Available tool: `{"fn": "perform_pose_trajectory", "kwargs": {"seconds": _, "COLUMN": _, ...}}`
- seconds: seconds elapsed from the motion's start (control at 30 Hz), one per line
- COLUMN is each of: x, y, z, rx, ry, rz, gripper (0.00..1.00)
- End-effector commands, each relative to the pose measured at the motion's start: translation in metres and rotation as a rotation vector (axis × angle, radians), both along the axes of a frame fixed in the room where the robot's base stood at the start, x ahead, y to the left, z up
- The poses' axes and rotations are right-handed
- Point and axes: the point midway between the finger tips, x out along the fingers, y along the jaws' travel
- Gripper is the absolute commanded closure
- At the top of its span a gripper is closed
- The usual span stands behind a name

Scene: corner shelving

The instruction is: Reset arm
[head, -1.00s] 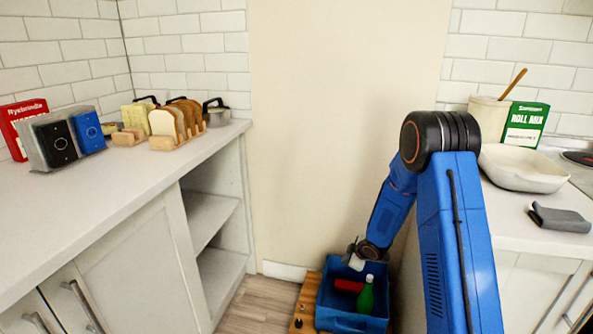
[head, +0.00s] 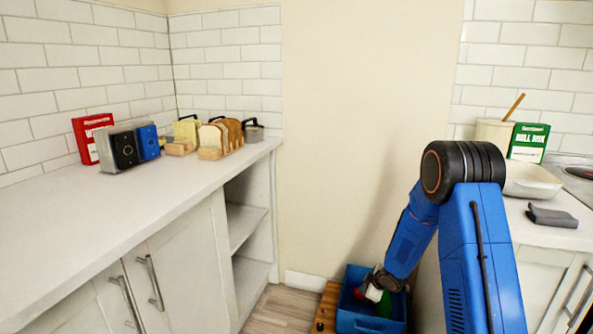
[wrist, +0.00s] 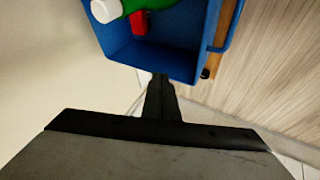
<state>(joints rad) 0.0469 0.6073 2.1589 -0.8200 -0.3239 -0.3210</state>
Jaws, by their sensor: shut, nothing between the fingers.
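My gripper (head: 371,284) is low at the end of my blue arm, over the back part of a blue bin in the head view. In the wrist view my gripper (wrist: 159,84) shows as dark fingers, closed together and empty, beside the outer wall of the blue bin (wrist: 160,62). The bin also shows in the head view (head: 362,323). Inside it lie a green bottle (wrist: 139,5) with a white cap and a red item (wrist: 139,22). In the head view my gripper partly hides these contents.
The bin rests on a wooden board (head: 327,308) on the floor. A left counter (head: 120,195) holds bread in a rack (head: 212,152), boxes and a pot. A right counter (head: 545,232) holds a white dish (head: 533,180) and a grey cloth (head: 552,217). Floor is clear left of the board.

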Motion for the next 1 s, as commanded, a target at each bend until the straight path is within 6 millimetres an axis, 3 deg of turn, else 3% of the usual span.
{"fn": "perform_pose_trajectory", "kwargs": {"seconds": 0.37, "x": -0.006, "y": -0.011, "z": 0.038, "rx": -0.018, "ry": -0.005, "rz": -0.067, "gripper": 1.0}}
{"fn": "perform_pose_trajectory", "kwargs": {"seconds": 0.57, "x": -0.015, "y": -0.021, "z": 0.071, "rx": -0.03, "ry": -0.006, "rz": -0.129, "gripper": 1.0}}
{"fn": "perform_pose_trajectory", "kwargs": {"seconds": 0.77, "x": -0.036, "y": -0.035, "z": 0.122, "rx": -0.041, "ry": -0.006, "rz": -0.23, "gripper": 1.0}}
{"fn": "perform_pose_trajectory", "kwargs": {"seconds": 1.0, "x": -0.078, "y": -0.052, "z": 0.189, "rx": -0.037, "ry": 0.001, "rz": -0.379, "gripper": 1.0}}
